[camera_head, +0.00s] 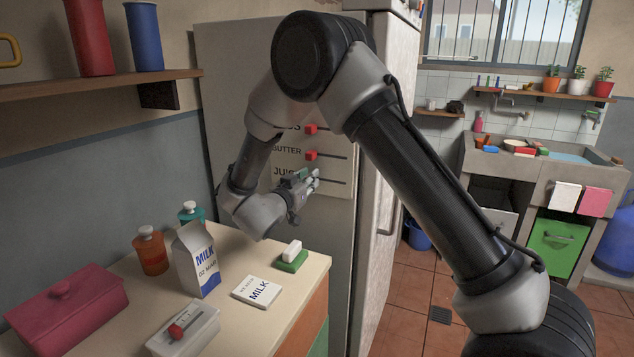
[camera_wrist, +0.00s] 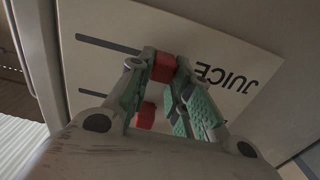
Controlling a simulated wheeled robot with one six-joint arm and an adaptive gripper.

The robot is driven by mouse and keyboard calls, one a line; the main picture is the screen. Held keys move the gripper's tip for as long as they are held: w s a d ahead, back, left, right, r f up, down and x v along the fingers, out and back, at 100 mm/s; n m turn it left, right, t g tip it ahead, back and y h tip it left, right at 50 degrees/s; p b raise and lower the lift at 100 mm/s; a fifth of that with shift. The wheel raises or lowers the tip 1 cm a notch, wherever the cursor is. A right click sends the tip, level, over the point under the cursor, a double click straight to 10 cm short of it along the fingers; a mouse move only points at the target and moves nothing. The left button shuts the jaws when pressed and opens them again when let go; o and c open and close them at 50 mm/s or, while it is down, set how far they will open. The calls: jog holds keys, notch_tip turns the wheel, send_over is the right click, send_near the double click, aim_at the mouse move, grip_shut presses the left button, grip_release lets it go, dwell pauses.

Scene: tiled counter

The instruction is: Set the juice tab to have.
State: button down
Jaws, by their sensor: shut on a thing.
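A pale panel (camera_head: 342,170) on the side of the fridge carries rows with names, dark slots and red tabs. My gripper (camera_head: 306,182) is at the JUICE row, its fingers shut on the red juice tab (camera_wrist: 163,66). In the wrist view, which is upside down, this tab is between the fingertips, near the word JUICE (camera_wrist: 225,78). Its slot (camera_wrist: 108,46) runs away from the word. In the head view my gripper hides the juice tab. The butter tab (camera_head: 311,154) is at its slot's left, name end, with another red tab (camera_head: 310,129) above. No "have" marking is legible.
The counter (camera_head: 262,327) below holds a milk carton (camera_head: 196,262), a MILK card (camera_head: 257,291), a green-and-white block (camera_head: 290,258), bottles (camera_head: 151,252) and a red box (camera_head: 68,312). A shelf (camera_head: 100,88) is at upper left. Open floor (camera_head: 408,292) lies right of the fridge.

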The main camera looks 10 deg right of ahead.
jog(key=shift+w+a, duration=0.1)
jog(key=c, duration=1.3)
grip_release()
jog(key=shift+a, duration=0.1)
jog(key=v, duration=1.2)
